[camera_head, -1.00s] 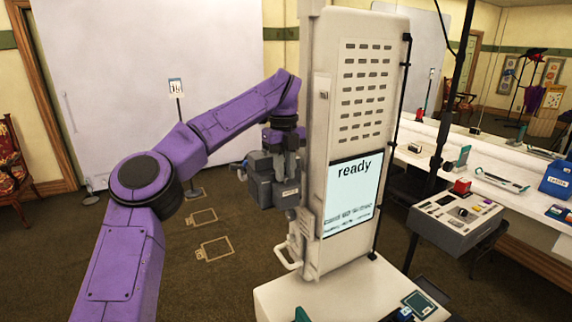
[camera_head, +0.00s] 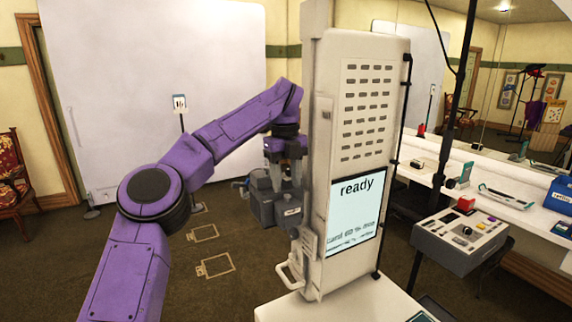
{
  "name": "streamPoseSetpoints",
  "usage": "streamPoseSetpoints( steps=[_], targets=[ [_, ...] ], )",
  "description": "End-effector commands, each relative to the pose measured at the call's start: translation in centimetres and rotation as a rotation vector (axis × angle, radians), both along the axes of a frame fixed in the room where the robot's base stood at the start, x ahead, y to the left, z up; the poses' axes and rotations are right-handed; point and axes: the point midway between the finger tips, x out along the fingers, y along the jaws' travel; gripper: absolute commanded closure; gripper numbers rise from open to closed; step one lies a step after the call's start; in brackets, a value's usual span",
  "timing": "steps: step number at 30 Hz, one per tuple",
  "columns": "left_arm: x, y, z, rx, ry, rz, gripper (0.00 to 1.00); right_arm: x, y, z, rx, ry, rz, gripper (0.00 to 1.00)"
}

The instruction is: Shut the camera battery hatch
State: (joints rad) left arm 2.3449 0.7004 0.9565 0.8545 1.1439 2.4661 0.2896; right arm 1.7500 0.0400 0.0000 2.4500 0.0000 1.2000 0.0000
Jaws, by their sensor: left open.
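A dark grey boxy camera (camera_head: 261,208) shows left of the picture's middle, with a small protruding part on its left side. My left gripper (camera_head: 286,178) points down at the camera's upper right part. Its jaws are open with nothing clearly between them. I cannot tell whether the fingers touch the camera. My right gripper is not in view.
A grey control box (camera_head: 460,235) with knobs and a red item (camera_head: 466,203) stands at right, before a white counter (camera_head: 500,180) under a mirror. A blue bin (camera_head: 560,195) is at far right. Brown floor with taped outlines (camera_head: 215,265) is open at left. A red chair (camera_head: 10,180) stands far left.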

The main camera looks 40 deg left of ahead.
Motion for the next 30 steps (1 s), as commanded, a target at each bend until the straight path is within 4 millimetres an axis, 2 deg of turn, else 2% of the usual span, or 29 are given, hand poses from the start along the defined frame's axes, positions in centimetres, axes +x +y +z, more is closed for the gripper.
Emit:
streamPoseSetpoints(
  steps=[1, 4, 9, 13, 30],
  targets=[
    [0.1, 0.0, 1.9, 0.003, -0.002, 0.004, 0.54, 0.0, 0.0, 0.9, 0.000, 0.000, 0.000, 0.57],
    [0.2, 0.2, 4.6, 0.003, -0.002, 0.005, 0.54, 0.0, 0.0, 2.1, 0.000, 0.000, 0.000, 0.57],
    [0.2, 0.4, 7.5, 0.001, 0.001, 0.002, 0.54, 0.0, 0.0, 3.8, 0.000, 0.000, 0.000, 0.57],
    [0.2, 0.5, 8.0, 0.000, 0.000, 0.002, 0.54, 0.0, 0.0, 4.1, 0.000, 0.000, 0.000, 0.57],
    [0.2, 0.5, 7.9, -0.001, 0.000, 0.001, 0.54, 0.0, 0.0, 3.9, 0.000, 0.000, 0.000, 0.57]
  ],
)
